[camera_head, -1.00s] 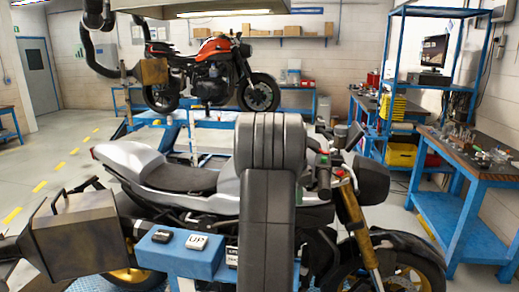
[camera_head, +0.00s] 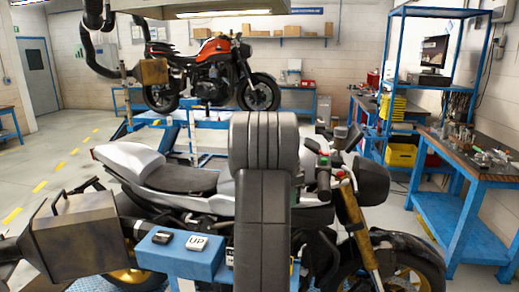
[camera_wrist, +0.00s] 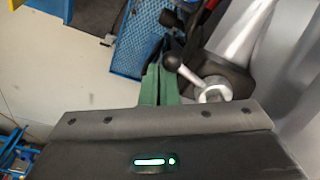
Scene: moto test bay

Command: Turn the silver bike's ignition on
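The silver bike (camera_head: 130,158) stands on a blue lift in the head view, with its front to the right. My black arm hides its tank and part of the handlebar area. In the wrist view, a round metal fitting (camera_wrist: 214,90) with a short lever and black ball knob (camera_wrist: 172,62) sits beside the bike's silver bodywork (camera_wrist: 245,30). I cannot tell whether this is the ignition. My gripper (camera_wrist: 160,72) has green fingers close together, just left of the fitting and below the knob in the picture. Nothing shows between them. Any contact with the knob is unclear.
A blue control box (camera_head: 185,255) with an UP button is at the bike's near side. A metal exhaust nozzle (camera_head: 80,235) is at the lower left. A blue workbench (camera_head: 450,215) stands right. An orange bike (camera_head: 212,48) is on a lift behind. Floor at left is clear.

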